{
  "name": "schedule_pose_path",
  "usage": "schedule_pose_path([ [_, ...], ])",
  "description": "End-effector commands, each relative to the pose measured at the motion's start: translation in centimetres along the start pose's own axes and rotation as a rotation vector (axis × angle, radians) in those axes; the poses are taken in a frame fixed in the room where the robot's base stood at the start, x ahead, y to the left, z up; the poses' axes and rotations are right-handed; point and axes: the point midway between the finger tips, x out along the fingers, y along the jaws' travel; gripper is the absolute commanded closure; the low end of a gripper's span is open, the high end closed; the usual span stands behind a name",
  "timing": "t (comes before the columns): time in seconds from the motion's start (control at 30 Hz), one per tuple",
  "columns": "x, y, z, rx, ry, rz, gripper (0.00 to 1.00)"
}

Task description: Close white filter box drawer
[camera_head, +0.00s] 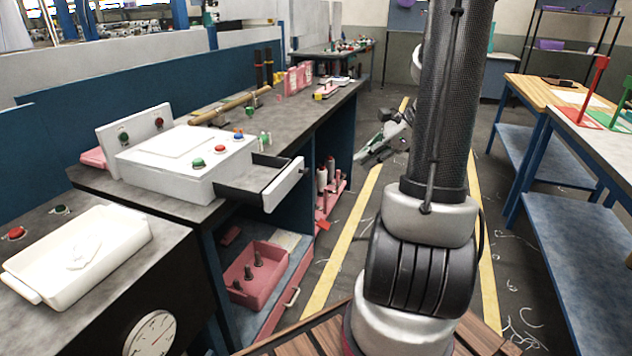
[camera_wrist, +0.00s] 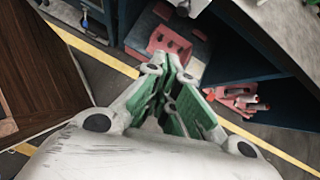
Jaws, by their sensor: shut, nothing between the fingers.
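The white filter box (camera_head: 185,160) stands on the grey workbench at the left in the head view, with red, green and blue buttons on it. Its drawer (camera_head: 284,186) is pulled out to the right, with a white front panel and a dark, empty-looking inside. The drawer front overhangs the bench edge. My gripper (camera_wrist: 178,76) shows in the wrist view with its green-padded fingers together and nothing between them. It hangs over the floor in front of the bench, apart from the drawer.
A pink crate (camera_head: 254,274) with dark pegs sits on the shelf below the drawer; it also shows in the wrist view (camera_wrist: 168,44). A white tray (camera_head: 78,256) is at the front left. A blue-framed table (camera_head: 570,200) stands right.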

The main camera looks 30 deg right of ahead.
Motion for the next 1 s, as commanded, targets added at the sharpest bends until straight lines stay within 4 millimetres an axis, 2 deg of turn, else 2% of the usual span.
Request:
schedule_pose_path([
  [0.03, 0.0, -0.7, 0.7, 0.067, -0.02, -0.023, 1.0],
  [0.13, 0.2, -0.9, 1.2, 0.171, -0.041, -0.034, 1.0],
  [0.33, 1.4, -0.8, 1.3, 0.214, -0.04, -0.028, 1.0],
  [0.77, 10.2, -1.0, 1.6, 0.211, -0.038, -0.024, 1.0],
  [1.0, 12.4, -1.6, 3.8, 0.207, -0.037, -0.029, 1.0],
])
